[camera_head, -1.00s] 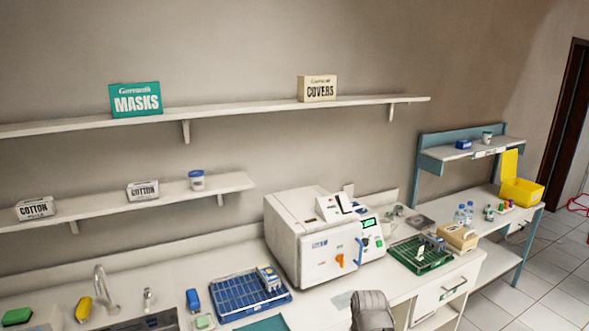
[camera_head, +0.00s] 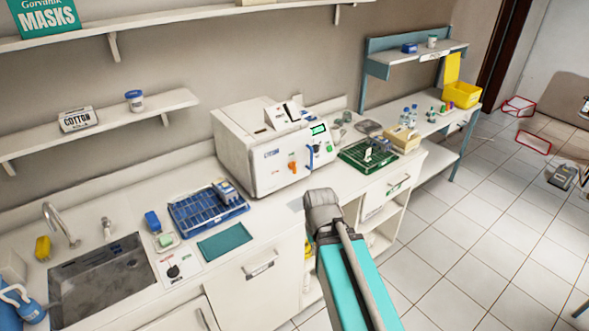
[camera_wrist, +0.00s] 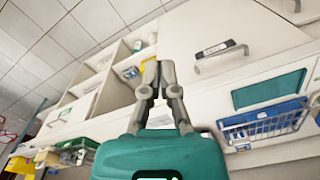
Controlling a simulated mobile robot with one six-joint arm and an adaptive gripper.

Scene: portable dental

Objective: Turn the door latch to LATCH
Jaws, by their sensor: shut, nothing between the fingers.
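The white machine (camera_head: 270,145) stands on the counter against the wall in the head view. On its front is an orange latch (camera_head: 292,166), which looks roughly upright; its label is too small to read. A blue door handle (camera_head: 310,156) is at the right of the latch. My gripper (camera_wrist: 158,66) shows in the wrist view, its two grey fingers close together and empty, in front of the cabinet fronts and away from the latch. In the head view my arm's grey and teal links rise in front of the counter, and the gripper is hidden.
A blue wire basket (camera_head: 207,212) and a teal mat (camera_head: 224,242) lie left of the machine. A green rack (camera_head: 368,156) and a beige box (camera_head: 402,138) lie to its right. A sink (camera_head: 100,281) is at the left. The tiled floor (camera_head: 465,245) at the right is open.

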